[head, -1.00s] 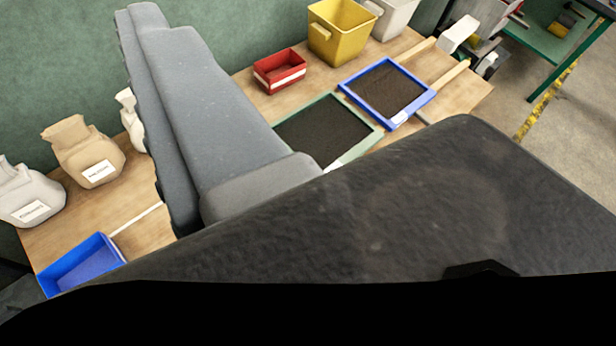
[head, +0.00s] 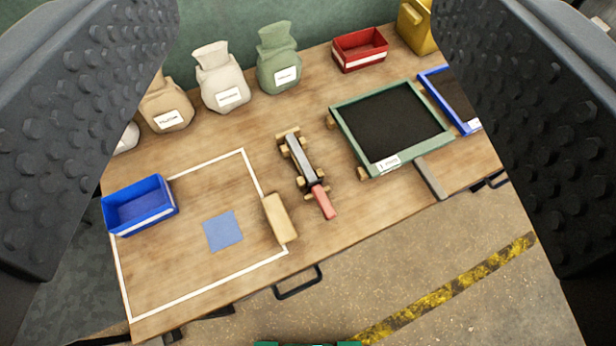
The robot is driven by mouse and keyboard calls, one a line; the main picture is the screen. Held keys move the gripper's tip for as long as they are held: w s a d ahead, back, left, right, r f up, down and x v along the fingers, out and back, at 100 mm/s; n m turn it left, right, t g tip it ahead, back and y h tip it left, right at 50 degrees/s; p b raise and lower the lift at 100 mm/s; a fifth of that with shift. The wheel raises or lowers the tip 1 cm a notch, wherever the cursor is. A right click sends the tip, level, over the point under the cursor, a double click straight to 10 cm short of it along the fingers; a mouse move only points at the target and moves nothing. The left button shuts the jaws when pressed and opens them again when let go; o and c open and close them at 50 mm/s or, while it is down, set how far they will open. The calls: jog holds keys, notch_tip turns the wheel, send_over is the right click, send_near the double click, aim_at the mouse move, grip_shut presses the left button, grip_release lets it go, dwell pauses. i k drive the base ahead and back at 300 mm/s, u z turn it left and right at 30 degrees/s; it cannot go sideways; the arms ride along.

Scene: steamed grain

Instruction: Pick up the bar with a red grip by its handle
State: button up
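The bar shows between the fingers, farther off on the table. Nothing is held. The fingertips run out of the picture or are cut off at its sides.
Left of the bar are a tan block (head: 280,218), a blue square (head: 223,231) inside a white outline and a blue bin (head: 140,206). A green-framed tray (head: 357,152) stands to the right. Sacks (head: 279,60) and a red bin (head: 360,50) stand behind.

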aim_at(314, 185)
jog(key=u, duration=1.15)
jog(key=k, duration=1.5)
jog(key=z, duration=0.4)
jog(key=i, duration=1)
